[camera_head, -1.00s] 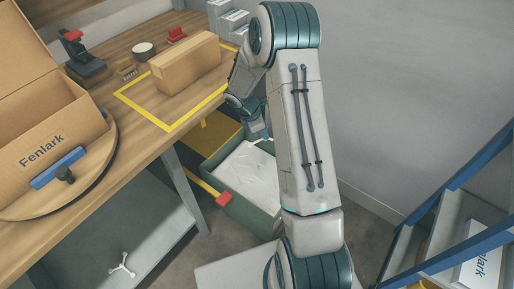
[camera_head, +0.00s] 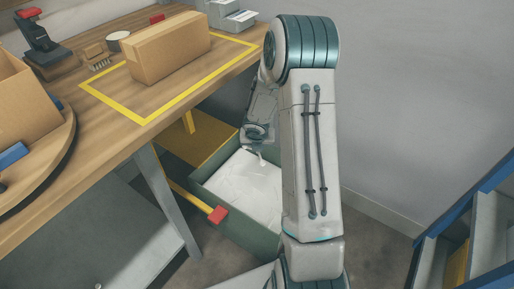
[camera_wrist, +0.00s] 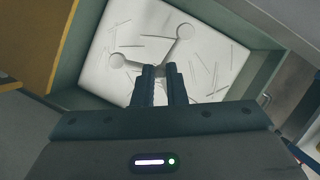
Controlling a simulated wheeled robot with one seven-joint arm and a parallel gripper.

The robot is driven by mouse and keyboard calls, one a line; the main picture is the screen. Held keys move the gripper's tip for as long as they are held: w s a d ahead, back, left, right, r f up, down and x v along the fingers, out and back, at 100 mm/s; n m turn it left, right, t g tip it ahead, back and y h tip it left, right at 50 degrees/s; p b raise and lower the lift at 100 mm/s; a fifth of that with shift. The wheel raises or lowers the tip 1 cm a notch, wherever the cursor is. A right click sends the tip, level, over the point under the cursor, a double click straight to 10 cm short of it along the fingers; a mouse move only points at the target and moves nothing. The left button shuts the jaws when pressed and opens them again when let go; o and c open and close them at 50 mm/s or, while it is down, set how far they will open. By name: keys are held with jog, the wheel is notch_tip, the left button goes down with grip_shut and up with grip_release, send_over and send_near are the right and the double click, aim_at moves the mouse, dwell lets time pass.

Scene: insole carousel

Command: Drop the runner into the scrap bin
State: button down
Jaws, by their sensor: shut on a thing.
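The scrap bin (camera_head: 237,228) is an open grey-green box on the floor beside the table, with pale thin scraps on a whitish surface inside. In the wrist view its wall (camera_wrist: 215,17) frames those scraps. The runner (camera_wrist: 157,54) is a pale branched piece with round ends. My gripper (camera_wrist: 161,72) is shut on it near the branching point, over the bin's opening. In the head view my gripper (camera_head: 257,143) hangs at the bin's far side, partly hidden by my arm; only a small pale bit of the runner (camera_head: 262,159) shows. Its height above the scraps is hard to tell.
The wooden table (camera_head: 110,150) at left carries a cardboard box (camera_head: 170,47) by a yellow outline. A yellow bar with a red end (camera_head: 218,214) sticks out beside the bin. A blue-railed rack (camera_head: 470,215) stands at right, by a bare wall.

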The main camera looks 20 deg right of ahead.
notch_tip(320, 180, down, 6)
jog(key=b, duration=0.5)
jog(key=shift+r+b, duration=0.1)
jog(key=shift+b, duration=0.3)
jog(key=c, duration=1.4)
grip_release()
jog(key=p+v, duration=0.7)
jog(key=v, duration=0.7)
jog(key=shift+p, duration=0.4)
